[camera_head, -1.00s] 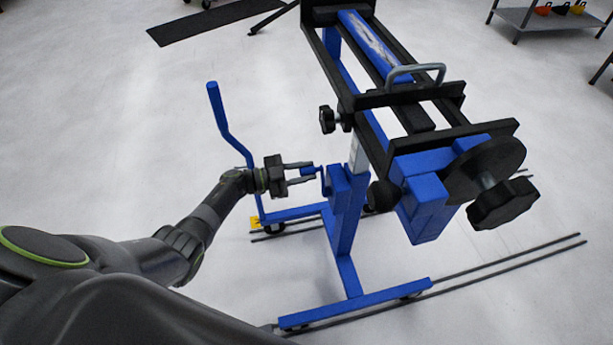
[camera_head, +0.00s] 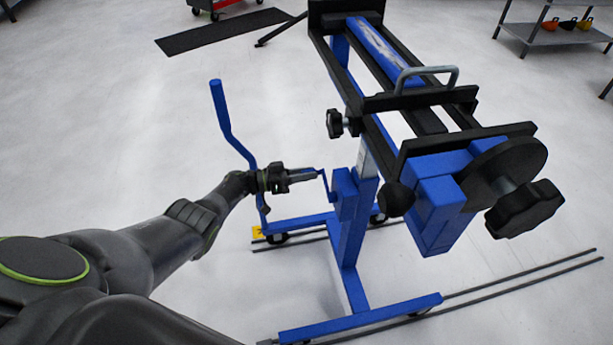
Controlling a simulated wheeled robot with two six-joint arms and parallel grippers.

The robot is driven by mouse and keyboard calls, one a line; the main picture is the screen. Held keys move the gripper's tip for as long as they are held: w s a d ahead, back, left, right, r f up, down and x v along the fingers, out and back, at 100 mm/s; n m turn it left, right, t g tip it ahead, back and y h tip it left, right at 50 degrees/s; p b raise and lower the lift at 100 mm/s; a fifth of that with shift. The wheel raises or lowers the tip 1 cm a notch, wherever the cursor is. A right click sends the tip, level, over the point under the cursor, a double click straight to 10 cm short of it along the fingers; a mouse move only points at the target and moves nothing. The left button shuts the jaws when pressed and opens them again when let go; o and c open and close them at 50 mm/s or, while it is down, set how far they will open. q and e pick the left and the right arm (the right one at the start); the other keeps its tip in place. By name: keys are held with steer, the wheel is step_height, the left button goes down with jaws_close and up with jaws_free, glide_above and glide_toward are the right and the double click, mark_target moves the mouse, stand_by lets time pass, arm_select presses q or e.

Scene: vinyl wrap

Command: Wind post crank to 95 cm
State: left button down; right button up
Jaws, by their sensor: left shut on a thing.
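The blue post (camera_head: 354,235) stands upright on a blue wheeled base. My left gripper (camera_head: 316,174) is shut on the crank's handle end, left of the post. The handle itself is mostly hidden between the fingers. A pale scale strip (camera_head: 363,160) shows on the upper post, but its marks are too small to read. My right gripper is not in view.
The black roller frame (camera_head: 430,120) with a blue-and-white roll (camera_head: 377,50) overhangs the post, with black knobs (camera_head: 524,210) at its near end. A bent blue push handle (camera_head: 220,108) rises behind my left wrist. Floor rails (camera_head: 520,285) run below. Open floor lies at left.

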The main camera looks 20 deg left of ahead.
arm_select(q)
steer(key=shift+w+a+f+n+b, duration=0.15)
steer(key=shift+f+n+b, duration=0.45)
steer(key=shift+n, duration=0.4)
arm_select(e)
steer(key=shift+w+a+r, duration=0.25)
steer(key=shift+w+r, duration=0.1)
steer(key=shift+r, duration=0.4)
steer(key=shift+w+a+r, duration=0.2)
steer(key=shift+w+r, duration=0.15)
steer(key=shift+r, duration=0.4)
arm_select(q)
steer(key=c, duration=1.2)
jaws_free()
steer(key=shift+f, duration=0.1)
steer(key=shift+o, duration=0.2)
steer(key=v, duration=1.7)
steer(key=shift+p, duration=0.4)
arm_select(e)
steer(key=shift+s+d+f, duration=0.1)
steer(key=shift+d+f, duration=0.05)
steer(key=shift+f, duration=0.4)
